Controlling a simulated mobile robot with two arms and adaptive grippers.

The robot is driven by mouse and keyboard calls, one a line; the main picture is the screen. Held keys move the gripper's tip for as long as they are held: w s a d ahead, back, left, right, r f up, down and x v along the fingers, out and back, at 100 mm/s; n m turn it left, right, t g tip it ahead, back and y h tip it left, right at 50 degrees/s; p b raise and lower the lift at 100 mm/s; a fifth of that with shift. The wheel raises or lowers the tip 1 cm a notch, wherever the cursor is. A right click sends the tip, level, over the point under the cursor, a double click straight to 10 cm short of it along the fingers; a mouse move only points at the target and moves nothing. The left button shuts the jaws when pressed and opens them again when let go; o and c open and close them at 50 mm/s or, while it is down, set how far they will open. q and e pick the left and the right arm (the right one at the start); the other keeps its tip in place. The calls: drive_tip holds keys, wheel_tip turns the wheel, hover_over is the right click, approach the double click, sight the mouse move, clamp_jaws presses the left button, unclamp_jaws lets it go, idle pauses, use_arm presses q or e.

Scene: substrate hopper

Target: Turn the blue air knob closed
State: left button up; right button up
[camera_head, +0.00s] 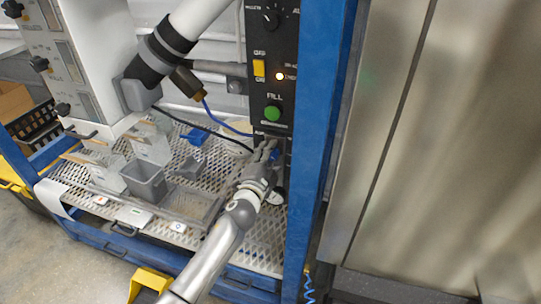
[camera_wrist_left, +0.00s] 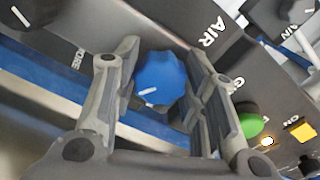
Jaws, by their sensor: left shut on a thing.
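The blue air knob (camera_wrist_left: 160,80) sits on the dark control panel, below the word AIR, in the left wrist view. A short white pointer mark shows on its lower left side. My left gripper (camera_wrist_left: 163,70) has one finger on each side of the knob and is shut on it. In the head view my left gripper (camera_head: 265,154) reaches up to the bottom of the panel, and only a small bit of the blue knob (camera_head: 275,154) shows between the fingers. My right gripper is in neither view.
The panel also carries a green button (camera_head: 272,113), a yellow switch (camera_head: 259,68) and a black knob (camera_head: 271,18). A blue post (camera_head: 313,150) stands close to the right. Grey bins (camera_head: 146,182) stand on the mesh shelf at the left.

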use_arm(q)
drive_tip(key=shift+m, duration=1.1)
drive_tip(key=shift+f, duration=0.1)
drive_tip(key=o, duration=1)
drive_tip(key=v, duration=1.2)
